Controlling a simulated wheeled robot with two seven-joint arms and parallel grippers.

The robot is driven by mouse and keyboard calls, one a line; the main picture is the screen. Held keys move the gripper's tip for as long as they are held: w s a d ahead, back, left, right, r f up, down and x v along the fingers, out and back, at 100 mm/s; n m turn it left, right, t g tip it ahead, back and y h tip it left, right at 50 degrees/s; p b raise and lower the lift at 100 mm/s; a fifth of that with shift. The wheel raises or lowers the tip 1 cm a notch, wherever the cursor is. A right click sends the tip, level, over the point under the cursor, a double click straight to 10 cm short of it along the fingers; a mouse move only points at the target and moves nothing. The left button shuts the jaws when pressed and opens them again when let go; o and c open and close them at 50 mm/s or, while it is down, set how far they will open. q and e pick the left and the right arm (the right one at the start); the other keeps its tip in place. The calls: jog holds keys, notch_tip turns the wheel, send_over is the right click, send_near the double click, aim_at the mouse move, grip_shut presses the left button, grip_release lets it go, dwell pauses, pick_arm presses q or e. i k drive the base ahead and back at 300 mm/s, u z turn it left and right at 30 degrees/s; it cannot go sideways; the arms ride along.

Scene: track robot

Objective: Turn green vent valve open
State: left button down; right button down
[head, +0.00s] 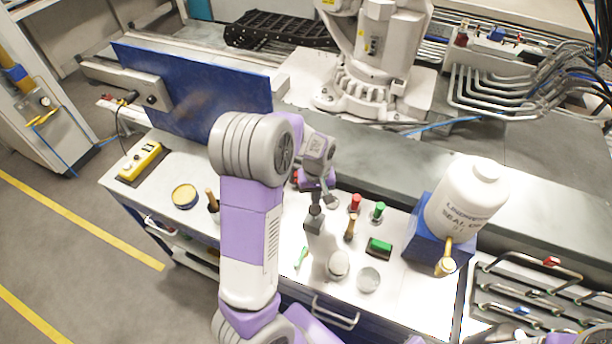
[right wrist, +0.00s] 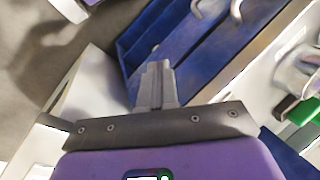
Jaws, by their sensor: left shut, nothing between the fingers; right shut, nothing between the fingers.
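A small green-topped valve (head: 378,211) stands upright on the white bench, right of a similar red-topped one (head: 355,203). I take the green one for the vent valve; its handle position is too small to tell. My left gripper (head: 314,222) points down over the bench, left of both valves and apart from them. It is shut and empty. My right gripper (right wrist: 157,68) shows in the right wrist view, shut and empty, in front of a blue surface. The valve cannot be made out for certain in that view.
A green block-like item (head: 379,247), a wooden-handled tool (head: 350,229) and round lids (head: 368,279) lie in front of the valves. A white sealant bottle (head: 466,200) stands on a blue box at right. A blue panel (head: 192,92) rises at back left.

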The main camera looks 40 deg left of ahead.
aim_at(296, 264)
jog(key=k, duration=1)
